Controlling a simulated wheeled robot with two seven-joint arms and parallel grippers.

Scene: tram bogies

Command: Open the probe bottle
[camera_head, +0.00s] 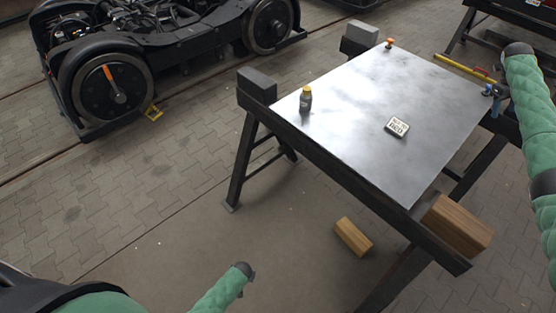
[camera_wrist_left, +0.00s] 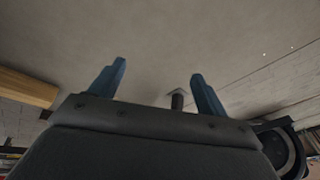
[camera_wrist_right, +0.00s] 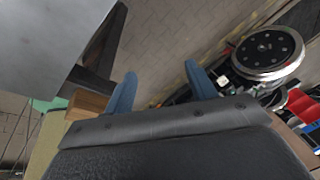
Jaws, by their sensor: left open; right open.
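The probe bottle (camera_head: 305,100) is a small dark grey bottle with a yellow-orange cap. It stands upright near the left edge of the metal-topped table (camera_head: 345,97). My right gripper (camera_head: 492,91) is at the table's right side, apart from the bottle; in the right wrist view its blue fingers (camera_wrist_right: 159,88) are spread with nothing between them. My left gripper's fingers show in the left wrist view (camera_wrist_left: 160,85), spread and empty over the floor. In the head view my left arm is low at the bottom, far from the table, and its fingers cannot be made out.
A small labelled block (camera_head: 397,126) lies on the tabletop. An orange-topped item (camera_head: 389,43) stands at its far corner. A yellow bar (camera_head: 461,66) lies beyond the right edge. Wooden blocks (camera_head: 353,236) are below the front. A bogie (camera_head: 160,60) stands at the back left.

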